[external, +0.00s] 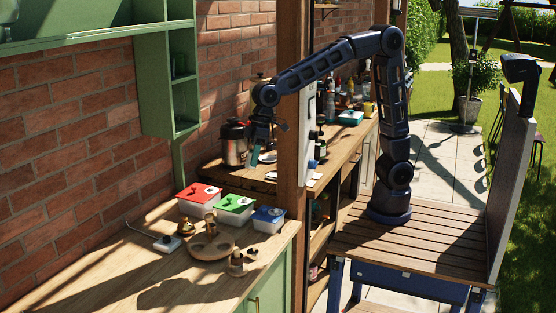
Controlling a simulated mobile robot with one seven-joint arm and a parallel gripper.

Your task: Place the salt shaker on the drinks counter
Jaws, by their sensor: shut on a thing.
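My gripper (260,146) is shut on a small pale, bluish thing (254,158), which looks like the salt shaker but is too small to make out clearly. The gripper points down and holds it in the air, just right of a steel urn in the picture. The wooden counter (338,157) behind the post carries the urn, bottles and jars, and looks like the drinks counter. Its surface below the gripper is partly hidden by the post and the arm.
A steel urn (234,146) with a dark lid stands close beside my gripper. A wooden post (292,100) rises in front of the far counter. The near counter (110,285) holds lidded red, green and blue boxes (236,208) and a round wooden tray (206,252).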

